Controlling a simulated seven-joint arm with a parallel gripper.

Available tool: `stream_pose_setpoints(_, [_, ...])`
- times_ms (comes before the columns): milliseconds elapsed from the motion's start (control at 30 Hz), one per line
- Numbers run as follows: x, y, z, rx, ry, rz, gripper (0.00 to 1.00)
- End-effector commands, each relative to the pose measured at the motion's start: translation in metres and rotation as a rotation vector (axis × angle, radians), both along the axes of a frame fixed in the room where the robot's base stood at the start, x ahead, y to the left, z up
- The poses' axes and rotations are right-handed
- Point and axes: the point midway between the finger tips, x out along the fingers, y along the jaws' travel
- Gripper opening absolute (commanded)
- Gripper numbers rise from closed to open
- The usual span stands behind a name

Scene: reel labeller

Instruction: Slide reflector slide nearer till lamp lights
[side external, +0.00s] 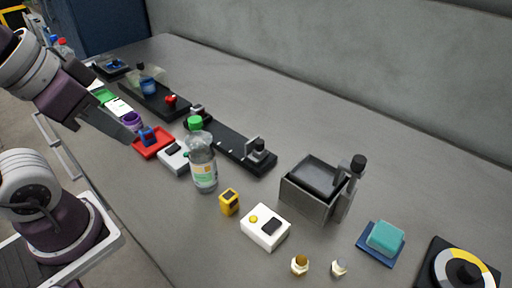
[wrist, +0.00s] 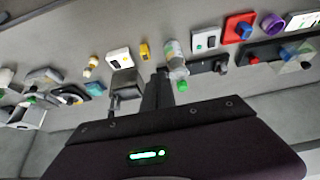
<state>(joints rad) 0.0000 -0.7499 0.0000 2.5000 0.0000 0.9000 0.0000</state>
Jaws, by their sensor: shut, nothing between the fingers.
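A black rail (side external: 228,140) lies on the table, running from upper left to lower right. A small upright grey bracket on a black block, apparently the reflector slide (side external: 256,149), sits at its right end. A dark and grey block (side external: 198,111) is at its other end. A white box (side external: 174,156) with a dark window stands beside the rail; I cannot tell whether a lamp on it is lit. The rail also shows partly behind the bottle in the wrist view (wrist: 205,67). My gripper (wrist: 158,76) is shut and empty, above the table and apart from the rail.
A clear bottle (side external: 202,166) with a green cap stands close in front of the rail. A grey metal bin (side external: 309,195) is to the right. A yellow block (side external: 229,202), a white button box (side external: 265,228) and a red tray (side external: 152,148) are nearby.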

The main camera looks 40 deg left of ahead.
Motion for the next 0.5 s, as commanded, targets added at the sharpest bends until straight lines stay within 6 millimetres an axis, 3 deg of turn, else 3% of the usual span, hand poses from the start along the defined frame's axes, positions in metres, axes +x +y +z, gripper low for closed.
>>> stream_pose_setpoints(33, [0.000, 0.000, 0.000, 0.000, 0.000, 0.000, 0.04])
stream_pose_setpoints(133, [0.009, 0.000, 0.005, -0.019, 0.016, 0.033, 0.24])
stream_pose_setpoints(233, [0.045, -0.001, 0.018, -0.087, 0.076, 0.165, 0.43])
stream_pose_setpoints(367, [0.124, -0.002, 0.021, -0.202, 0.188, 0.454, 0.45])
stream_pose_setpoints(500, [0.217, -0.005, -0.017, -0.289, 0.303, 0.807, 0.45])
